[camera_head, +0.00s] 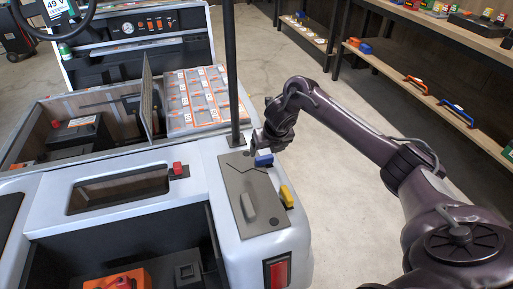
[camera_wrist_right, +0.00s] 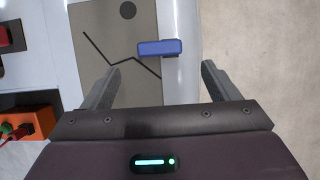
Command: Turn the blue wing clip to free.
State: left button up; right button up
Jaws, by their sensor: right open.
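The blue wing clip (camera_head: 264,160) sits at the right edge of a grey-beige plate (camera_head: 238,185) on the cart's white rear corner. In the right wrist view the blue clip (camera_wrist_right: 160,48) lies crosswise over the plate's edge, just beyond and between my fingertips. My right gripper (camera_head: 262,142) is open and empty, close to the clip at its far side in the head view. Its two fingers also show in the right wrist view (camera_wrist_right: 160,82), apart from the clip. A yellow clip (camera_head: 286,196) sits on the same edge, nearer the camera. My left gripper is out of view.
A black upright post (camera_head: 231,75) stands just behind the plate. A grey handle (camera_head: 249,207) rises from the plate. A red switch (camera_head: 178,169) is to the left. Bare floor (camera_head: 340,200) lies right of the cart, and shelves (camera_head: 440,100) stand beyond.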

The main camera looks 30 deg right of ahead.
aim_at(265, 157)
jog(key=b+x, duration=0.1)
jog(key=x, duration=0.5)
jog(key=shift+w+f, duration=0.15)
jog(key=shift+f, duration=0.05)
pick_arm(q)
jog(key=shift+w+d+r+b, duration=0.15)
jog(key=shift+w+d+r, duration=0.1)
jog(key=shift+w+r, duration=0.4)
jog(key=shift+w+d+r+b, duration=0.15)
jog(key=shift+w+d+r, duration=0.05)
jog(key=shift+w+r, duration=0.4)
pick_arm(e)
jog(key=shift+w+d+f, duration=0.1)
jog(key=shift+w+f, duration=0.15)
jog(key=shift+f, duration=0.25)
jog(key=c, duration=1)
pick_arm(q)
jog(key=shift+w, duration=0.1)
